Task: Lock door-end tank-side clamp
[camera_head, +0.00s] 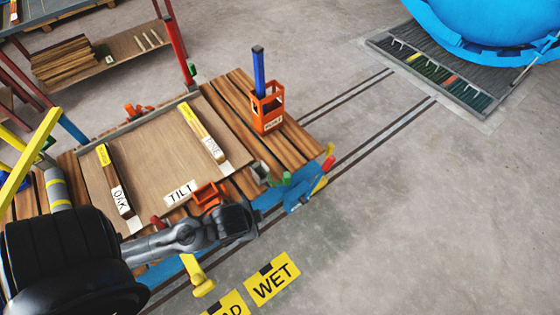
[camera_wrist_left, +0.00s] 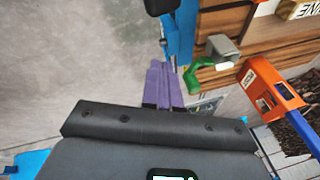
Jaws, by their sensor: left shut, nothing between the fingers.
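A clamp with a grey body and green handle (camera_head: 270,178) sits at the cart's near right edge in the head view. It also shows in the left wrist view, where its green handle (camera_wrist_left: 205,78) hangs beside a grey block. I cannot tell for certain which is the named clamp. My left gripper (camera_head: 248,222) is near the cart's near edge, left of and below the green handle. Its purple fingers (camera_wrist_left: 162,85) are shut and empty, apart from the handle. My right gripper is not in view.
The slatted cart carries a tray (camera_head: 150,150) with labelled wooden bars. An orange holder (camera_head: 268,108) with a blue rod stands right of it. Floor rails (camera_head: 380,135) run toward the blue vessel (camera_head: 490,20). Floor on the right is clear.

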